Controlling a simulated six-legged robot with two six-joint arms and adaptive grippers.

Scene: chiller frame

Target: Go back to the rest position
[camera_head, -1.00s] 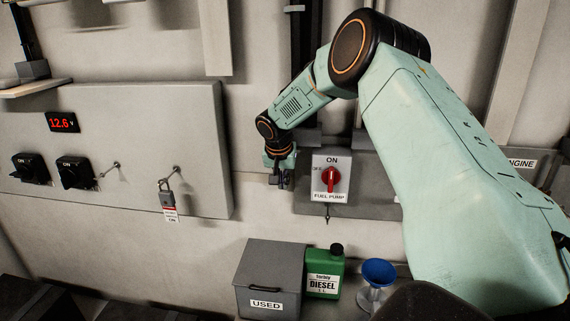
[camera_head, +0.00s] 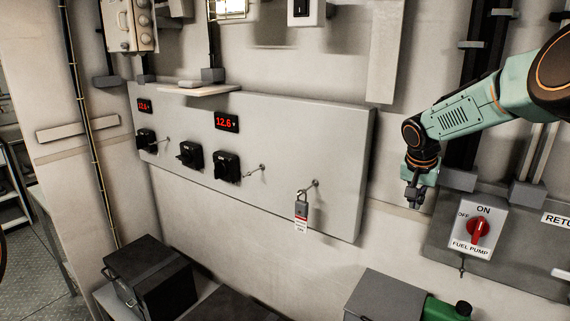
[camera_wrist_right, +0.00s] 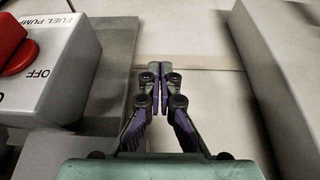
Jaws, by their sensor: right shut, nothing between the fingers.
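My right gripper (camera_head: 414,196) hangs at the end of the green arm at the right of the head view, just left of the fuel pump switch box. In the right wrist view my right gripper (camera_wrist_right: 161,70) has its fingertips together with nothing between them. It points at bare wall between the switch box and a grey panel edge. The fuel pump switch (camera_head: 478,231) has a red knob and also shows at the left of the right wrist view (camera_wrist_right: 22,48). The gripper appears apart from it. My left gripper is not in view.
A wall panel (camera_head: 290,130) carries red displays, several black rotary switches and a hanging padlock (camera_head: 301,209). Below stand a grey bin (camera_head: 388,297), a green canister (camera_head: 446,309) and a black box (camera_head: 150,278). Open floor (camera_head: 35,270) shows at far left.

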